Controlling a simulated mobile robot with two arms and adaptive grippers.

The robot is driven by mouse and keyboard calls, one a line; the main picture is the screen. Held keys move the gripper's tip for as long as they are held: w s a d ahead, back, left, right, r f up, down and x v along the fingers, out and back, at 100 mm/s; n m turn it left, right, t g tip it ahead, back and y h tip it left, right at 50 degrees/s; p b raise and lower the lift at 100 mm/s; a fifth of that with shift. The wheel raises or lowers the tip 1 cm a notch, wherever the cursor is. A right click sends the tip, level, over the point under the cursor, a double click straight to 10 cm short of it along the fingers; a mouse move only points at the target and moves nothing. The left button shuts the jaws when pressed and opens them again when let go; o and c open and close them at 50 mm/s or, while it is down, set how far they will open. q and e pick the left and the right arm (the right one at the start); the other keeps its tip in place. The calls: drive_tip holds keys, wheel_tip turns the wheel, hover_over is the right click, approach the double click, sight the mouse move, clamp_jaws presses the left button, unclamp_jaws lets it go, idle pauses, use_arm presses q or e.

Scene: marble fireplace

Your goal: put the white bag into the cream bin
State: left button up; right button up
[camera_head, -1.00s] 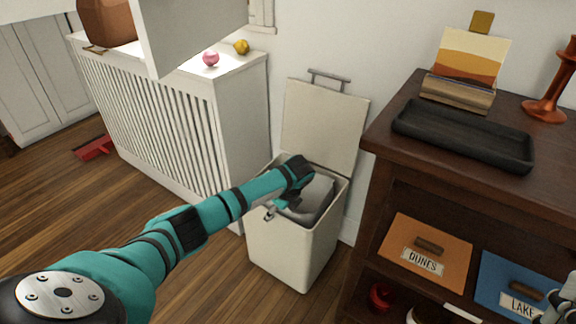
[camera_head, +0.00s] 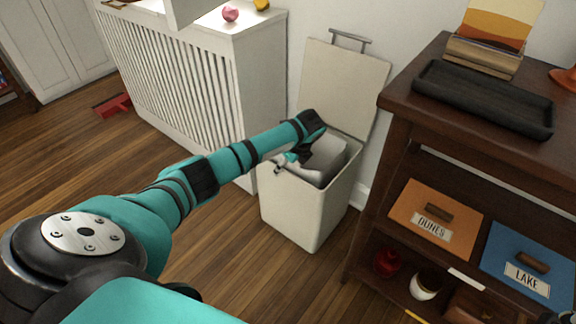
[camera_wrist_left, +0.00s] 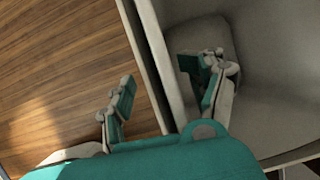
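The cream bin (camera_head: 301,219) stands on the wood floor between the white cabinet and the dark shelf, its lid (camera_head: 343,84) raised at the back. My left gripper (camera_head: 287,161) points down at the bin's near left rim. In the left wrist view my left gripper (camera_wrist_left: 158,78) is open, one finger outside the bin wall (camera_wrist_left: 148,45) and one inside, with nothing visibly gripped. My right gripper is not in view.
A dark wooden shelf (camera_head: 440,72) stands close right of the bin, with a black tray (camera_head: 484,98) on top and orange and blue drawers. A white slatted cabinet (camera_head: 263,85) stands to the left. A red brush-like thing (camera_head: 114,105) lies on open floor (camera_head: 60,170).

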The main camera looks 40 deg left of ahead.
use_arm(q)
drive_tip(key=shift+o, duration=0.7)
drive_tip(key=shift+d, duration=0.25)
drive_tip(key=shift+s, duration=0.1)
drive_tip(key=shift+d+r, duration=0.15)
drive_tip(key=shift+r, duration=0.15)
drive_tip(key=v, duration=1.1)
drive_tip(key=shift+r, duration=0.25)
